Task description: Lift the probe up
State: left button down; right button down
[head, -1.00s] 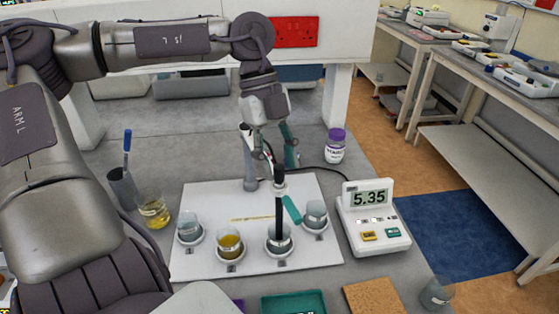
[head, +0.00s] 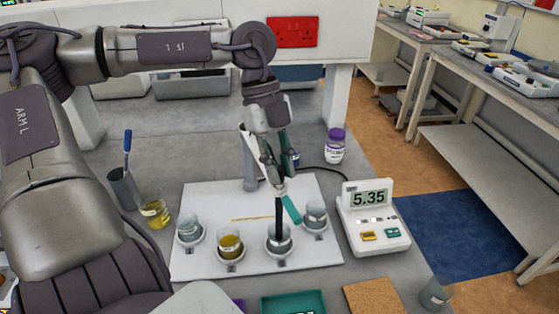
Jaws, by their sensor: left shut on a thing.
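The probe (head: 278,218) is a dark upright rod. Its lower end is in a small beaker (head: 278,243) of clear liquid on the white board (head: 205,201). My left gripper (head: 278,188) points down from above and is shut on the top of the probe. A teal piece (head: 291,209) slants beside the probe, just below the fingers. The meter (head: 372,222) at the right reads 5.35. My right gripper is not in view.
Close around stand a beaker of amber liquid (head: 230,245) and clear beakers (head: 189,230) and (head: 315,215). A grey post (head: 250,170) rises behind. A purple-capped bottle (head: 335,147), a teal tray (head: 293,303) and a cork mat (head: 375,297) lie farther out.

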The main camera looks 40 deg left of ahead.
pick_arm(q)
notch_tip(320, 180, up, 8)
jog(key=p, duration=0.3)
jog(key=shift+f+p, duration=0.25)
jog(key=shift+p, duration=0.15)
jog(key=shift+r, duration=0.25)
jog(key=shift+w, duration=0.2)
jog(key=c, duration=1.4)
grip_release()
jog(key=shift+r, duration=0.1)
jog(key=o, duration=0.4)
jog(key=shift+s, duration=0.2)
jog(key=shift+c, duration=0.2)
